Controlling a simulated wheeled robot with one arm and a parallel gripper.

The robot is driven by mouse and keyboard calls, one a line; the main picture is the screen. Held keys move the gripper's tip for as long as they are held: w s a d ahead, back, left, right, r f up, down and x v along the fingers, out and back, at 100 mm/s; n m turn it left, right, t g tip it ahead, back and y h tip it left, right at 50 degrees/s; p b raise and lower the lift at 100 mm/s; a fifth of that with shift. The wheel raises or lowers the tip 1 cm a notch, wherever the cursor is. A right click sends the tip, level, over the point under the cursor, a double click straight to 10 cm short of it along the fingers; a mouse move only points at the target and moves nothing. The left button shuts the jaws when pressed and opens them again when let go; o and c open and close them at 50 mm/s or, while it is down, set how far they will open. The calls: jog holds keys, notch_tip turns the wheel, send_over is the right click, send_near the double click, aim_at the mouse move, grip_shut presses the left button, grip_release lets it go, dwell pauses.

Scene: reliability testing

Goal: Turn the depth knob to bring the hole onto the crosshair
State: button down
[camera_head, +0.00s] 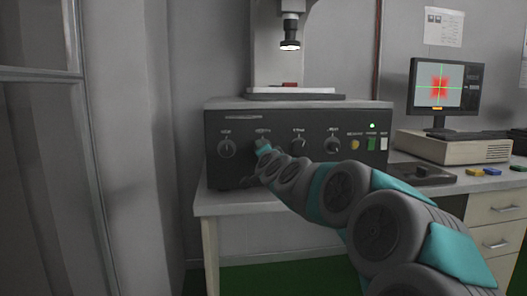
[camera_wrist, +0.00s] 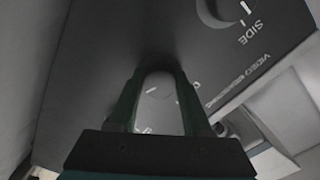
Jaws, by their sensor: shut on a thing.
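A dark control box (camera_head: 310,171) on the bench carries a row of knobs. My gripper (camera_head: 263,149) is at the second knob from the left, and my arm hides most of that knob. In the wrist view my two fingers (camera_wrist: 158,84) are closed around a round grey knob (camera_wrist: 158,88) with a pale mark. Its label is too hidden to read. The monitor (camera_head: 440,88) shows a red patch with a green crosshair over it; the hole is too small to make out.
The leftmost knob (camera_head: 227,148) is free; it appears in the wrist view beside the word SIDE (camera_wrist: 222,10). Two more knobs, including one at the right (camera_head: 333,146), and coloured buttons (camera_head: 371,143) follow. A lens (camera_head: 289,43) hangs above a stage (camera_head: 295,96) on the box.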

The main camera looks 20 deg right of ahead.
jog(key=shift+f, duration=0.15)
jog(key=shift+c, duration=1.7)
grip_release()
jog(key=v, duration=0.7)
jog(key=shift+s, duration=0.35)
jog(key=shift+a, duration=0.15)
